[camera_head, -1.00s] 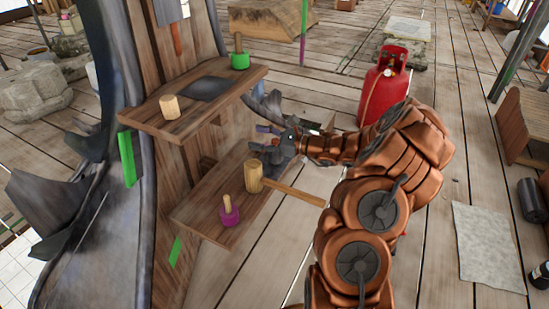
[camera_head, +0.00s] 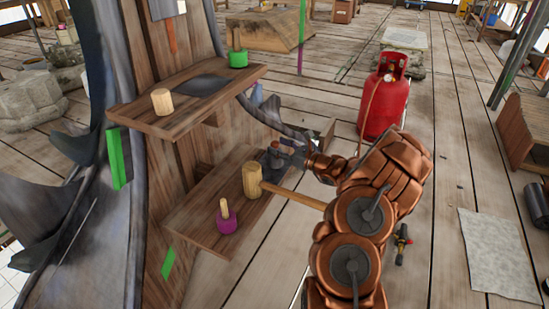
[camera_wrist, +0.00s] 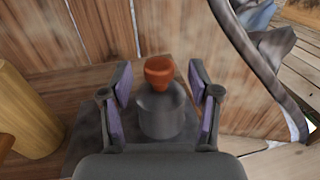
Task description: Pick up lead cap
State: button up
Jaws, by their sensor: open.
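A dark grey cylinder with an orange-red knob (camera_wrist: 160,108), which appears to be the lead cap, stands upright on a dark grey patch (camera_wrist: 88,132) on the lower wooden shelf. In the wrist view my gripper (camera_wrist: 162,82) is open, with one purple-padded finger on each side of the cylinder. Gaps show between both fingers and the cylinder. In the head view my gripper (camera_head: 282,150) is at the far end of the lower shelf (camera_head: 195,222), and it largely hides the cylinder there.
A magenta-based tool (camera_head: 226,224) is nearer on that shelf. The upper shelf (camera_head: 185,122) holds a wooden block (camera_head: 161,101) and green-based tool (camera_head: 238,59). A curved grey strip (camera_wrist: 247,45) borders the right.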

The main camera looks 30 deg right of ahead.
jog(key=shift+x, duration=0.9)
grip_shut()
